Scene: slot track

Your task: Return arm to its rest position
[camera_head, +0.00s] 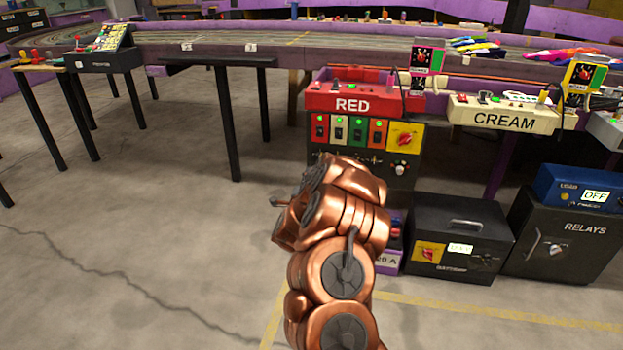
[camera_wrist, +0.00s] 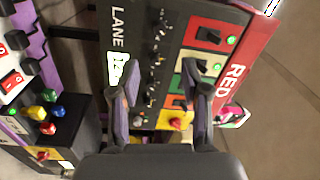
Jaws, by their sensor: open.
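My copper-coloured arm (camera_head: 345,240) rises from the bottom middle of the head view, bent in front of the RED control station. My gripper (camera_wrist: 163,92) shows in the wrist view with its two fingers apart and nothing between them. Behind the fingers are the black LANE panel (camera_wrist: 130,50) and the RED box (camera_wrist: 235,65), with switches and lit green lamps. In the head view the fingertips are hidden behind or merged with the arm. I cannot tell from the wrist view how close the fingers are to the panel.
A black box (camera_head: 460,240) and the RELAYS cabinet (camera_head: 570,245) stand on the floor at right. Bare concrete floor (camera_head: 140,240) lies open at left.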

